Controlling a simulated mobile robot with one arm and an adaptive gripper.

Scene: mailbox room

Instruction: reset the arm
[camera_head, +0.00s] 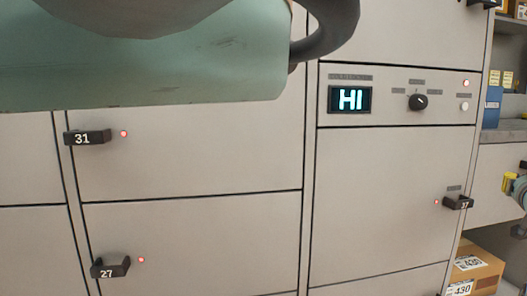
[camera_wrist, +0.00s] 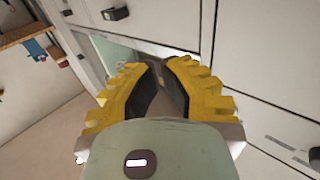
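My gripper (camera_wrist: 161,66) shows in the wrist view as two yellow ridged fingers with black inner pads. The fingers lean toward each other, with a narrow gap between the tips. I cannot tell whether they are fully shut. No held object is clear, though something dark and blurred shows around the tips. Beyond the tips is a pale locker front with an opening or recess (camera_wrist: 112,52) beside them. In the head view, my pale green arm covers the top left, and the gripper is out of view.
Grey lockers fill the head view, with black handles marked 31 (camera_head: 87,138), 27 (camera_head: 110,268) and 37 (camera_head: 458,203), and small red lights. Cardboard boxes (camera_head: 476,271) and shelves (camera_head: 505,134) stand at right.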

